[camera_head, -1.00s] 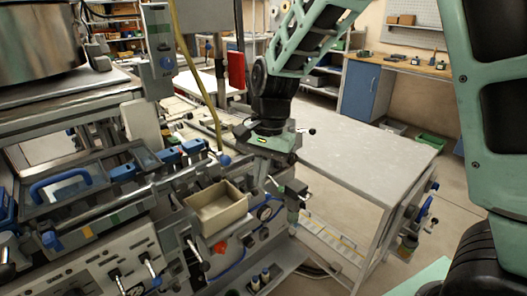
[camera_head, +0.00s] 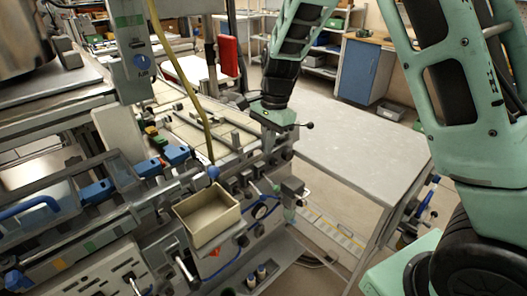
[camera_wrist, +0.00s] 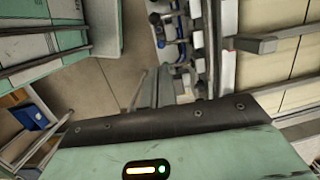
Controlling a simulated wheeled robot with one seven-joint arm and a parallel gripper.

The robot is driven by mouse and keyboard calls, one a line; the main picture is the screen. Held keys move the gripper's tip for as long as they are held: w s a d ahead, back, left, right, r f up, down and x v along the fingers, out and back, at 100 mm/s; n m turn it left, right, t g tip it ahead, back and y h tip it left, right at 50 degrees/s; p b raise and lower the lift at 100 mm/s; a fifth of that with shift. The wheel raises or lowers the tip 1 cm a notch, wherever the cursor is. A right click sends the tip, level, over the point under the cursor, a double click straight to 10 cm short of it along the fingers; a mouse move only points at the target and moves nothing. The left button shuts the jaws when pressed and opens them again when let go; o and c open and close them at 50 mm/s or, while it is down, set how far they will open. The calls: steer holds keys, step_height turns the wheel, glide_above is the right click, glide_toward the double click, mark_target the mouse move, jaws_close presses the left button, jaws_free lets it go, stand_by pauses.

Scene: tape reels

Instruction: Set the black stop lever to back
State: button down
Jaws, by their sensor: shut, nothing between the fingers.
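A short lever with a black knob (camera_head: 309,125) sticks out to the right beside my gripper in the head view. I cannot tell for sure that it is the black stop lever, nor which way it is set. My gripper (camera_head: 275,134) hangs from my arm at the far end of the machine's front rail, its green hand hiding what lies behind. Its fingers are small and partly hidden in the head view. In the wrist view, grey fingers (camera_wrist: 162,88) show beyond the dark hand edge, close together with nothing seen between them. Contact with the lever cannot be made out.
A yellow hose (camera_head: 185,75) hangs in front of the rails. A grey table (camera_head: 365,150) stands right of my gripper. Floor shows beyond the table.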

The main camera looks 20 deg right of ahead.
mark_target(243, 193)
steer(key=s+a+f+p, duration=0.1)
steer(key=a+f, duration=0.3)
steer(key=f, duration=0.6)
steer(key=shift+s+a+p, duration=0.2)
steer(key=shift+a+p, duration=0.05)
steer(key=shift+p, duration=0.25)
steer(key=shift+f+b, duration=0.25)
steer(key=shift+b, duration=0.15)
